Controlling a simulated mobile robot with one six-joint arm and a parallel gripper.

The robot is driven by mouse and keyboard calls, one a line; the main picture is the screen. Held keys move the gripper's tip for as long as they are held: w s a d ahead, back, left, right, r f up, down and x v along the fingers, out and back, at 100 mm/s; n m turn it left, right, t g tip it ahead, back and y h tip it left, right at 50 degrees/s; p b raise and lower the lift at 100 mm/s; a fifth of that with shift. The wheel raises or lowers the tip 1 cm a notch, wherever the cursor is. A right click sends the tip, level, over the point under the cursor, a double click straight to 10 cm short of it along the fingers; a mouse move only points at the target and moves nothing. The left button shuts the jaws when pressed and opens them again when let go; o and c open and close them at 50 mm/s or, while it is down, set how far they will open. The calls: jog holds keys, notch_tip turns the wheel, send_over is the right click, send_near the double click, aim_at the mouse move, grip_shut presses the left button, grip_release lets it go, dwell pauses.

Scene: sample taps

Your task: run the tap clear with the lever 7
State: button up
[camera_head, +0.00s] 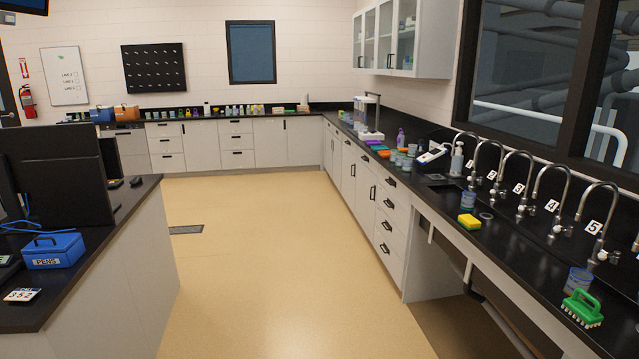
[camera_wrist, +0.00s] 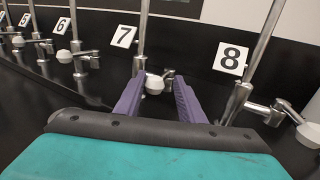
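In the wrist view, the number 7 card (camera_wrist: 123,37) is on the back wall beside the steel pipe of tap 7 (camera_wrist: 141,45). The lever 7 (camera_wrist: 154,84), with a pale rounded knob, sticks out low on that tap. My gripper (camera_wrist: 158,82) has two purple fingers, spread apart, and its teal body fills the bottom of the view. The knob shows between the fingertips; I cannot tell whether either finger touches it. Nothing is held. Tap 7 and my gripper are not in the head view.
Tap 8's lever (camera_wrist: 308,133) is at right, beyond its number 8 card (camera_wrist: 232,58). Tap 6's lever (camera_wrist: 64,56) is at left.

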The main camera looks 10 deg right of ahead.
jog(key=shift+s+d+p, duration=0.2)
jog(key=shift+s+d, duration=0.2)
jog(key=shift+s, duration=0.4)
jog(key=shift+s+d+p, duration=0.25)
jog(key=shift+s+d, duration=0.15)
jog(key=shift+s, duration=0.4)
jog(key=shift+s+d+p, duration=0.2)
jog(key=shift+s+d, duration=0.2)
jog(key=shift+s, duration=0.4)
jog(key=shift+w+a+b, duration=0.1)
jog(key=shift+w+b, duration=0.1)
jog(key=shift+b, duration=0.15)
dwell(1.8)
jog(key=shift+a, duration=0.1)
jog(key=b+v, duration=0.1)
jog(key=v, duration=0.6)
jog(key=shift+b, duration=0.3)
dwell(0.7)
